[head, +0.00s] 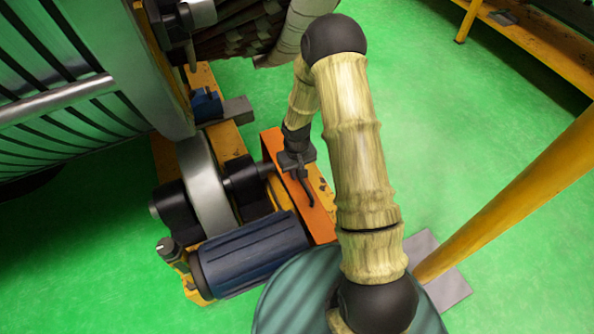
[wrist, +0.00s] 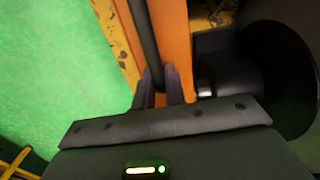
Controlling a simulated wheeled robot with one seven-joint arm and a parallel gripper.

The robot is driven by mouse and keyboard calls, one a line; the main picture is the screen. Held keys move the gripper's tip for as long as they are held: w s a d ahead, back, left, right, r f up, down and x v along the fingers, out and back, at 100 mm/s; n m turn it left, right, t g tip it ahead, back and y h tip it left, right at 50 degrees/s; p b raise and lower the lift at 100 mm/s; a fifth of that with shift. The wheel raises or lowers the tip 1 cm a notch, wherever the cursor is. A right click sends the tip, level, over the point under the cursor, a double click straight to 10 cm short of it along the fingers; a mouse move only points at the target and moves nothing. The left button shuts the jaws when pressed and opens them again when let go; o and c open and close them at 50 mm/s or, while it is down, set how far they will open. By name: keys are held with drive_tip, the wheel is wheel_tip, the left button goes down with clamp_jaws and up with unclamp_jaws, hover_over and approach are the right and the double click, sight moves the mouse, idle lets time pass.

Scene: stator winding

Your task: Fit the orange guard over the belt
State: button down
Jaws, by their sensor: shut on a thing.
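The orange guard (head: 318,221) is a long narrow cover at the right end of the machine, beside the shaft and the blue motor (head: 252,255). It shows as an orange strip in the wrist view (wrist: 176,35). My gripper (head: 300,172) is above the guard, with its fingers shut on the guard's black handle (head: 308,192). In the wrist view, the two fingertips (wrist: 160,82) close around the dark handle bar (wrist: 148,40). The belt is not visible; the guard and my arm cover that area. I cannot tell whether the guard is fully seated.
A silver wheel (head: 207,188) and dark shaft parts (head: 243,180) stand left of the guard on a yellow base (head: 228,142). A large ribbed housing (head: 60,100) fills the upper left. A yellow rail (head: 515,195) runs at the right. Green floor between is clear.

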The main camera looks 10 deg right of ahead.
drive_tip(key=shift+f+b, duration=0.4)
drive_tip(key=shift+f, duration=0.35)
idle(0.8)
drive_tip(key=c, duration=1.4)
unclamp_jaws()
drive_tip(key=shift+o, duration=0.2)
wheel_tip(320, 180, up, 17)
drive_tip(key=p, duration=0.5)
drive_tip(key=shift+r+p, duration=0.2)
drive_tip(key=shift+p, duration=0.1)
